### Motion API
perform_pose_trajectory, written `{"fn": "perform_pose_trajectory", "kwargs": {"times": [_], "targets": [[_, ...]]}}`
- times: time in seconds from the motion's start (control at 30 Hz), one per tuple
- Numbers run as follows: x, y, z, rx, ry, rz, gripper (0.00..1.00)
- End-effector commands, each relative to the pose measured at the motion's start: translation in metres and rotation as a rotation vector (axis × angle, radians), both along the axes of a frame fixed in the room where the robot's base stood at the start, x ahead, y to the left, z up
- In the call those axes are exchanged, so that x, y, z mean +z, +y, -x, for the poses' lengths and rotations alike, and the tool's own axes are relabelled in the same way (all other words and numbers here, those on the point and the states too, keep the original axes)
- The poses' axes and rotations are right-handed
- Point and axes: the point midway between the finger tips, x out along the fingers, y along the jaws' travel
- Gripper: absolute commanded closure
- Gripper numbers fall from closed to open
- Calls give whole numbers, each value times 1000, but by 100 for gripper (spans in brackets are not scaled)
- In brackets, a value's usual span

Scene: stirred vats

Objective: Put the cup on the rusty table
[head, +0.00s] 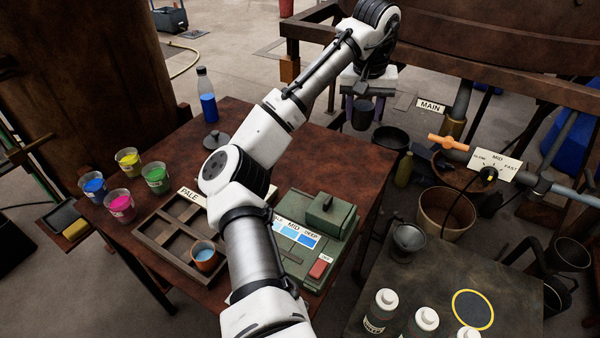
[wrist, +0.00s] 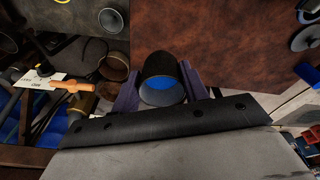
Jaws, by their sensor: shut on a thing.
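The cup is dark, almost black, and hangs between the purple fingers of my gripper (head: 364,106) in the head view. In the wrist view the cup (wrist: 159,66) is held between both fingers, and blue shows inside its mouth. My gripper is shut on it. The rusty table (head: 335,160) is reddish brown; the cup appears just beyond its far right edge in the head view. In the wrist view the table top (wrist: 225,35) fills the upper right. My arm hides part of the table.
The rusty table holds a wooden tray (head: 150,236), several paint cups, a blue bottle (head: 207,100), a grey lid (head: 215,140) and a green box (head: 320,230). Its far right part is bare. A dark table (head: 400,280) with white-capped bottles stands at the right. An orange-handled valve (head: 448,142) is nearby.

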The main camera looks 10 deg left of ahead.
Motion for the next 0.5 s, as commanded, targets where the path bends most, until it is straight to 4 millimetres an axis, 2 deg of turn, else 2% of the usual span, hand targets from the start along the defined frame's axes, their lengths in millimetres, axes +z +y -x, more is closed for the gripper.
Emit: {"fn": "perform_pose_trajectory", "kwargs": {"times": [0.17, 0.5], "targets": [[-24, 0, 0, -2, 5, 3, 79], [-110, -1, 1, -2, 5, 5, 79]]}}
